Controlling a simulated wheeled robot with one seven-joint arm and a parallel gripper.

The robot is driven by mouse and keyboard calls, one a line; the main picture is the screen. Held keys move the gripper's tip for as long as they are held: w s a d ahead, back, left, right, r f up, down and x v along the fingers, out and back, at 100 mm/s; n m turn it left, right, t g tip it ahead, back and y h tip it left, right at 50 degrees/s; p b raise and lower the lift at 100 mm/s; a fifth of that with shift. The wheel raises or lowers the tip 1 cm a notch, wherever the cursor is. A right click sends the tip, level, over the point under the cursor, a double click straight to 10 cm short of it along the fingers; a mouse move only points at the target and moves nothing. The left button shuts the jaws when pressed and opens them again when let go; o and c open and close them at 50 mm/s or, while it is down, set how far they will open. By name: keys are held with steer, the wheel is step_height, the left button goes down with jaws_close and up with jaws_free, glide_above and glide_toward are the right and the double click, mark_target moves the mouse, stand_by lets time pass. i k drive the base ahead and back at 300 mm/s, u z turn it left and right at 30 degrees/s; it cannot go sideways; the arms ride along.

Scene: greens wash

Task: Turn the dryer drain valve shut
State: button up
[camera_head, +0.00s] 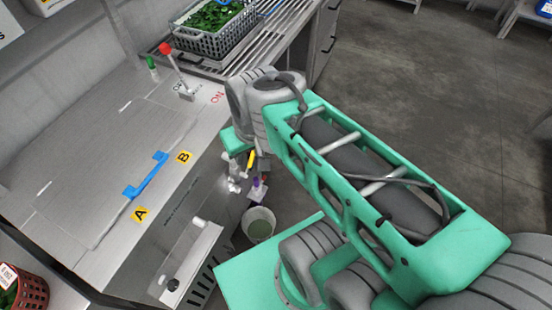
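A yellow handle (251,160) and a purple handle (258,185) show low beside the front of the steel machine (115,180), just above a light bucket (259,226). They look like valve handles. I cannot read which one is the dryer drain valve or how far either is turned. My green and grey arm reaches in from the lower right and bends down at the machine's front edge. My gripper is not clearly made out; small bright metal parts show below the wrist near the yellow handle, and I cannot tell gripper from pipework there.
The machine's lid has a blue handle (146,175) between labels A and B. A red-knobbed lever (168,52) stands near "ON", with a green-topped part (152,66) beside it. A crate of greens (213,29) sits on a slatted rack behind.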

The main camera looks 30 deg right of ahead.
mark_target(250, 163)
steer(key=z, duration=0.2)
steer(key=k, duration=0.95)
steer(key=z, duration=1.05)
steer(key=i, duration=0.8)
steer(key=u, duration=1.65)
steer(key=i, duration=0.5)
steer(key=u, duration=0.05)
